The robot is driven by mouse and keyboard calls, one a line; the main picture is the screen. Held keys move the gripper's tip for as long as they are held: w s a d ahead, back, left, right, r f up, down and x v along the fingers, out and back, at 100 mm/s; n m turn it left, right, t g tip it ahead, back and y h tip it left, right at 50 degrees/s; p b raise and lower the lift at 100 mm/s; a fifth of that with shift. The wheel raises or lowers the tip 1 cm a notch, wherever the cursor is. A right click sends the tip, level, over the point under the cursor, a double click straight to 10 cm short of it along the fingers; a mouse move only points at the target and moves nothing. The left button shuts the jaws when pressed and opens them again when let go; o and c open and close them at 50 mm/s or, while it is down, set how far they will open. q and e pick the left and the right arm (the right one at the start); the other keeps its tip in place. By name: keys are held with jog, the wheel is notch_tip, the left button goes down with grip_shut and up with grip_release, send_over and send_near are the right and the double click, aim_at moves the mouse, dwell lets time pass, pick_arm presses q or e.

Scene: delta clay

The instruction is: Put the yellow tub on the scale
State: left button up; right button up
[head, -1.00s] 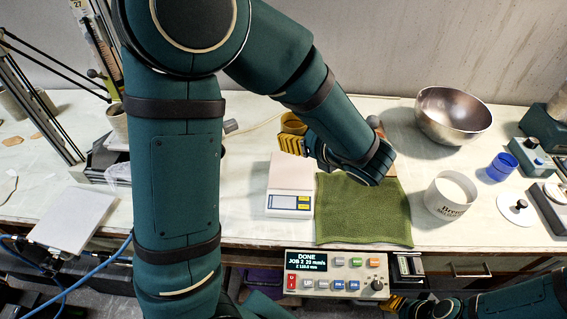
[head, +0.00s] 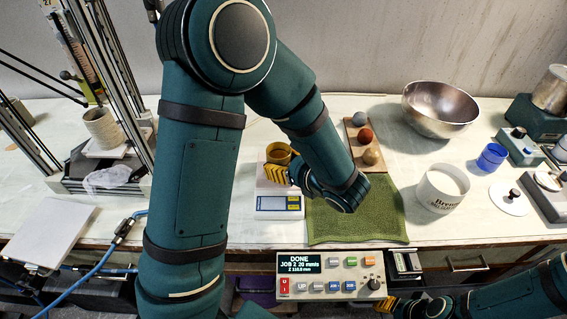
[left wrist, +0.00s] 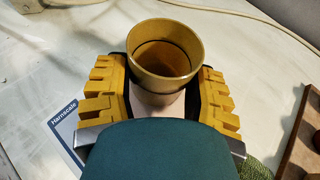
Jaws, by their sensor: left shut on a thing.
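The yellow tub (head: 279,151) is open-topped, upright and held in my left gripper (head: 283,173). In the left wrist view the tub (left wrist: 165,50) stands between the two yellow fingers (left wrist: 163,95), with its inside empty. The scale (head: 280,204) is white with a small display at its front edge. The tub is over the back part of the scale; I cannot tell whether it touches the pan. Part of the scale's labelled front (left wrist: 66,125) shows in the left wrist view. My right gripper (head: 388,304) is at the bottom right, partly seen, its opening unclear.
A green cloth (head: 355,222) lies right of the scale. Behind it is a wooden board (head: 352,130) with three balls. A metal bowl (head: 440,110), white mug (head: 442,190) and blue cup (head: 491,157) stand further right. A control panel (head: 331,276) is in front.

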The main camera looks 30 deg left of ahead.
pick_arm(q)
jog(key=shift+f, duration=0.15)
jog(key=o, duration=1.1)
jog(key=shift+o, duration=0.2)
jog(key=shift+r, duration=0.3)
jog(key=p+v, duration=0.2)
jog(key=v, duration=1)
